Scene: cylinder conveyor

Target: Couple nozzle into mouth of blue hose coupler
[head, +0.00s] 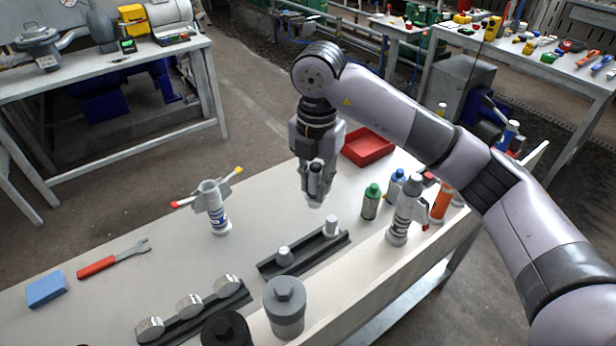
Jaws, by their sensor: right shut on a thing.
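A white and grey hose coupler with a blue band (219,217) stands upright on the workbench, left of centre. Its mouth faces up, and its two side levers, one red-tipped and one yellow-tipped, spread outward. My right gripper (315,192) points down above the bench, to the right of the coupler and apart from it. It is shut on a small pale nozzle (315,204), mostly hidden by the fingers; only its lower end shows. Two similar light metal pieces (285,257) stand in a dark rail nearby. My left gripper is out of view.
Another coupler (399,227) stands at right among green (371,204) and blue bottles. A red tray (367,147) lies behind my gripper. A wrench (113,259), a blue block (46,289), a rack of metal fittings (189,304) and a grey cylinder (285,311) are in front. Bench between gripper and coupler is clear.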

